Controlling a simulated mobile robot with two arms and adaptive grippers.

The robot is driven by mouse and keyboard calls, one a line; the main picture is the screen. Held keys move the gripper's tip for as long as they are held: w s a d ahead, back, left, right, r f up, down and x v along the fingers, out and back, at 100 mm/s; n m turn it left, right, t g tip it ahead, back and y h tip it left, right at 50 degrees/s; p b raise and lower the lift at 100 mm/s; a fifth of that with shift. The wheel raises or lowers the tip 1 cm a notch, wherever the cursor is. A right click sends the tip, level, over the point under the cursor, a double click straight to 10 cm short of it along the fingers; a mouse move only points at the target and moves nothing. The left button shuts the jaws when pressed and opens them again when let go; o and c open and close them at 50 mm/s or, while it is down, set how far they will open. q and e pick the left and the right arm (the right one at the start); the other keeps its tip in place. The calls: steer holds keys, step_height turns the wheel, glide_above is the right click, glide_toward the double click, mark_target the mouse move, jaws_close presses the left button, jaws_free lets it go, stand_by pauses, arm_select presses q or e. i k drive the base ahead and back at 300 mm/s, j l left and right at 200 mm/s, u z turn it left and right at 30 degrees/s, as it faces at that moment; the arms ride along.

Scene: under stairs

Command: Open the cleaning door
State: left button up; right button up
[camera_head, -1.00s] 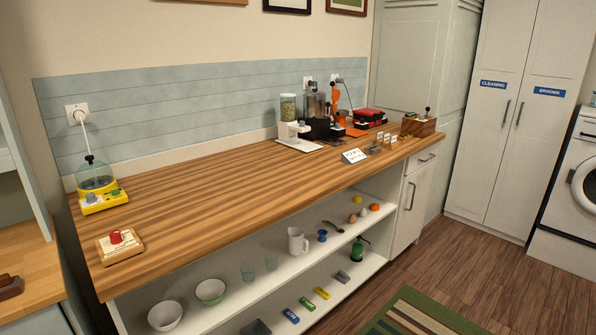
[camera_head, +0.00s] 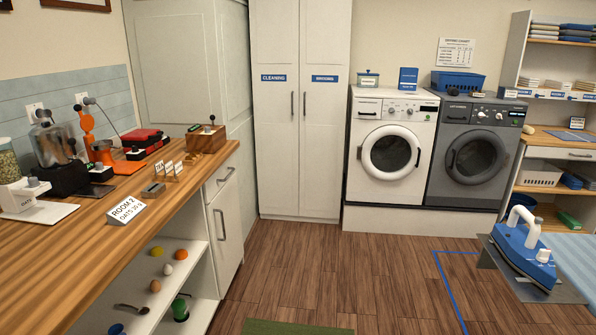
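The cleaning door (camera_head: 274,150) is the left leaf of a tall white double cupboard near the middle of the head view. It carries a blue CLEANING label (camera_head: 273,78) and a dark vertical handle (camera_head: 292,103) near its right edge. It is closed. The right leaf (camera_head: 325,150) is also closed and has its own handle (camera_head: 304,103) and a blue label. Neither of my grippers shows in the view.
A wooden counter (camera_head: 60,245) with kitchen devices runs along the left. A white washer (camera_head: 388,150) and a grey machine (camera_head: 474,155) stand right of the cupboard. A blue iron (camera_head: 523,250) is at front right. Wooden floor before the cupboard is clear.

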mark_target(274, 24)
steer(key=i, duration=1.85)
steer(key=i+l+u, duration=0.1)
steer(key=i, duration=0.35)
steer(key=i+l+u, duration=0.15)
steer(key=i, duration=0.3)
steer(key=i+l+u, duration=0.1)
steer(key=i+l, duration=0.25)
steer(key=i+l+u, duration=0.1)
steer(key=i+l, duration=0.2)
steer(key=i, duration=0.25)
